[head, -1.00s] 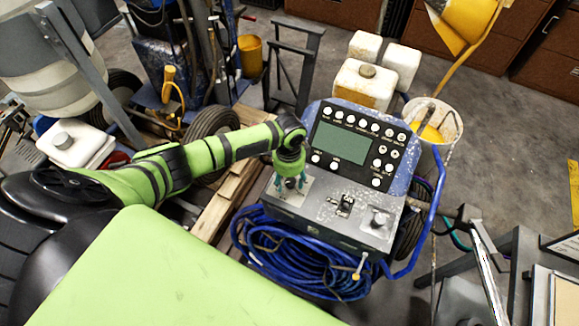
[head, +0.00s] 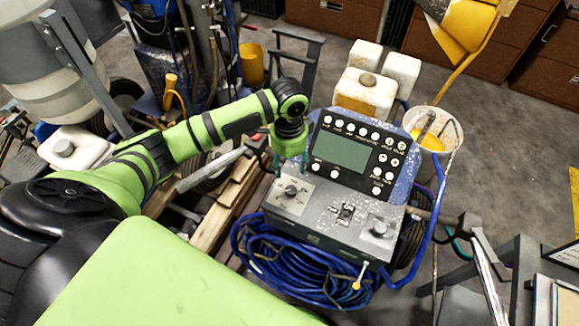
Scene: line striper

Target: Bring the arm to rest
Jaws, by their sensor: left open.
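My left arm comes in from the left, bent at a raised black joint. My left gripper (head: 291,167) hangs from it, pointing down, with its fingers apart and nothing seen between them. It is just above the line striper's sloped metal panel (head: 328,213), over and slightly behind a knob on a pale plate (head: 291,190). The knob stands clear of the fingers in the picture. The control box (head: 345,152) with its grey screen and white buttons is just right of the gripper. My right gripper is not in view.
A coiled blue hose (head: 285,262) hangs below the panel. A blue handle frame (head: 437,205) runs along the right side. White containers (head: 366,90) and a bucket (head: 446,122) stand behind. Wooden pallet boards (head: 222,205) lie under my forearm. Grey floor (head: 510,150) is open at right.

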